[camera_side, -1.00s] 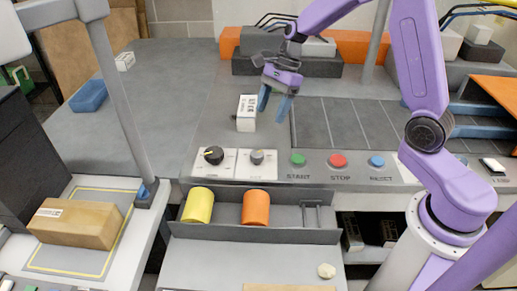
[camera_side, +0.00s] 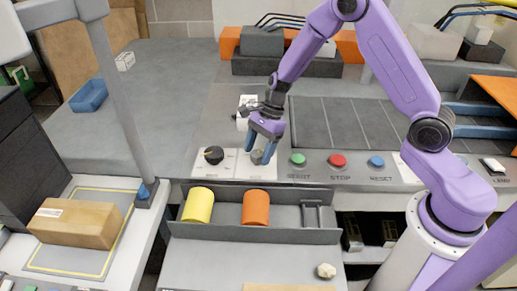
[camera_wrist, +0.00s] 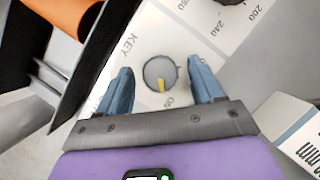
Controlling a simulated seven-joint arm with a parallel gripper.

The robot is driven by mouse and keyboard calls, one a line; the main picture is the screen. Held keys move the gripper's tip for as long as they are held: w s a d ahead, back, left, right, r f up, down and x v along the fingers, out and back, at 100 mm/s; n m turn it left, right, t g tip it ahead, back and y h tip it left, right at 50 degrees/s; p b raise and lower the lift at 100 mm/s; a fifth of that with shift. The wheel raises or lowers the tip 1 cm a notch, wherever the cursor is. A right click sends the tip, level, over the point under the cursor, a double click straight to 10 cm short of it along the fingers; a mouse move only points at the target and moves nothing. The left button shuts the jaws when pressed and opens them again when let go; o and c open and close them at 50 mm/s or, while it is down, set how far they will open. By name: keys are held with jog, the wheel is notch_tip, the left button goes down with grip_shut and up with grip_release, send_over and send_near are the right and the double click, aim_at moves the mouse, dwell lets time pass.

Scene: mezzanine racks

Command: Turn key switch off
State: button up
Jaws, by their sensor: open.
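The key switch (camera_wrist: 154,70) is a round grey knob with a yellow mark on a white plate lettered KEY. In the wrist view the mark points down toward small lettering, partly hidden by my gripper's base. In the side view the key switch (camera_side: 257,157) sits between the black dial and the green START button. My gripper (camera_side: 258,152) is open, pointing down over the switch. In the wrist view the blue fingers of my gripper (camera_wrist: 160,67) stand on either side of the knob, with a gap on both sides. Nothing is held.
A black dial (camera_side: 213,155) is left of the switch; START (camera_side: 298,159), STOP (camera_side: 337,160) and RESET (camera_side: 376,161) buttons are to its right. Yellow (camera_side: 198,205) and orange (camera_side: 256,208) cylinders lie in the front trough.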

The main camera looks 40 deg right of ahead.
jog(key=shift+c, duration=0.4)
jog(key=c, duration=1)
jog(key=n+g, duration=0.1)
jog(key=n, duration=0.3)
jog(key=shift+w+a+n+g, duration=0.1)
jog(key=shift+w+n+g, duration=0.05)
jog(key=shift+n+g, duration=0.2)
jog(key=n, duration=0.2)
jog(key=n+g+h, duration=0.1)
jog(key=n, duration=0.1)
jog(key=shift+w+n+g, duration=0.1)
jog(key=shift+n+g, duration=0.15)
jog(key=n+h, duration=0.1)
jog(key=n, duration=0.3)
jog(key=shift+w+a+g+h, duration=0.1)
jog(key=shift+g+h, duration=0.3)
jog(key=shift+a+n+h, duration=0.1)
jog(key=shift+n+h, duration=0.7)
jog(key=shift+n, duration=1.6)
